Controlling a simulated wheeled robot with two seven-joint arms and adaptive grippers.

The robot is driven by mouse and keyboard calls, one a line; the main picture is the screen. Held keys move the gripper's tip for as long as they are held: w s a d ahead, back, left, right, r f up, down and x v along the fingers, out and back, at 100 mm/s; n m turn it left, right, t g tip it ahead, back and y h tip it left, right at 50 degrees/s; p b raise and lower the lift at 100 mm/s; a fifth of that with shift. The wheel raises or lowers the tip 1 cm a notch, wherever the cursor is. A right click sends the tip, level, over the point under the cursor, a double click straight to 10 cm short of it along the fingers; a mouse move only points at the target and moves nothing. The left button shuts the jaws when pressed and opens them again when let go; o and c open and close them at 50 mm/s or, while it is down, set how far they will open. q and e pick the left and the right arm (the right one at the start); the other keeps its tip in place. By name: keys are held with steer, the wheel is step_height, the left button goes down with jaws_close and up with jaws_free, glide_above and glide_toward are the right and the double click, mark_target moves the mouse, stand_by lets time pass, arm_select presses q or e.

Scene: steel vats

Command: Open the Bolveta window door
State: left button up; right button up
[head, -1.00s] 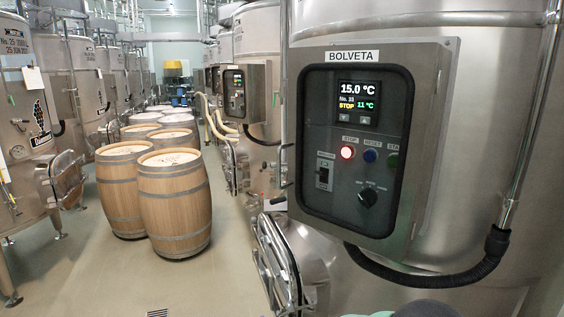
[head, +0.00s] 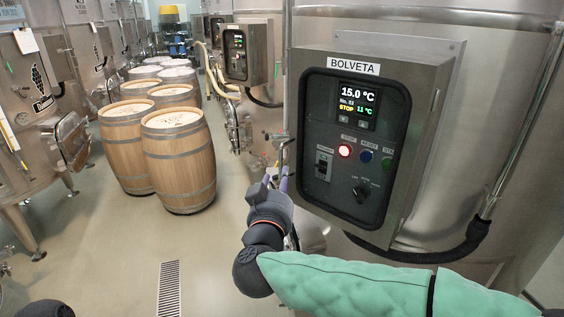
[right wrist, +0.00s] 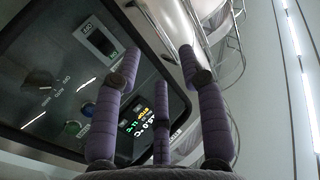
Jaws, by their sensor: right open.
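The Bolveta control box (head: 424,135) is mounted on a steel vat, with a "BOLVETA" label above its window. Its window door (head: 398,172), a dark rounded pane in a steel frame, looks closed. Behind it show a lit display, a glowing red stop light, buttons and a knob. My left gripper is out of view.
Wooden barrels (head: 180,165) stand to the left on the floor, with more vats (head: 25,150) beyond. A second control box (head: 246,52) is farther back. A black hose (head: 430,256) curves under the Bolveta box. The floor around the drain grate (head: 170,290) is clear.

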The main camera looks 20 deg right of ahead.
steer(key=x, duration=0.8)
steer(key=shift+w+p, duration=0.1)
steer(key=shift+p, duration=0.2)
jaws_close()
